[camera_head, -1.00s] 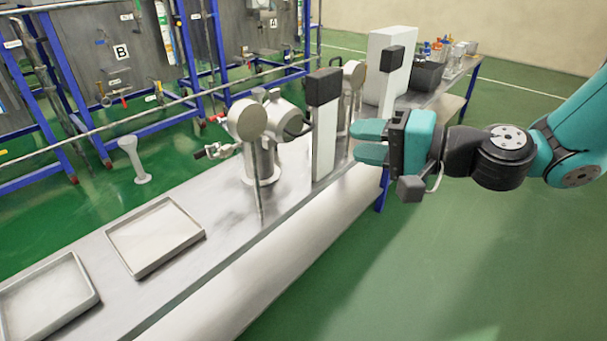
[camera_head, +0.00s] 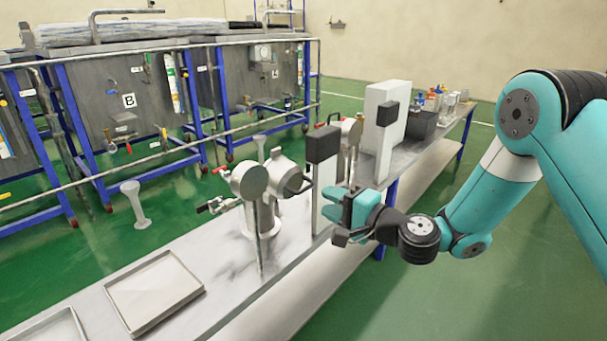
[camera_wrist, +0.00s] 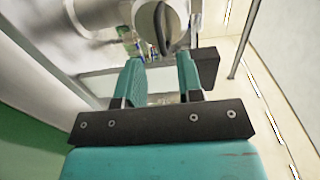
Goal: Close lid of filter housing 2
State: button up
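The nearer filter housing (camera_head: 262,217) is a steel vessel on the bench. Its steel lid (camera_head: 283,175) appears raised and tilted, with a dark loop handle (camera_head: 303,185) on its right side. I see no number, so I cannot tell which housing is 2. My gripper (camera_head: 335,205) is open and empty, to the right of this housing and in front of the white post. In the wrist view, the two teal fingers (camera_wrist: 159,78) are spread apart, with a rounded steel part (camera_wrist: 108,14) and a dark loop handle (camera_wrist: 161,28) beyond them.
A white post with a black box (camera_head: 322,145) stands close behind my gripper. A second housing (camera_head: 350,132) and a white cabinet (camera_head: 385,120) are farther back. A tray (camera_head: 153,290) lies front left.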

aim_at(304, 190)
jog(key=x, duration=0.8)
jog(key=shift+d, duration=0.1)
grip_shut()
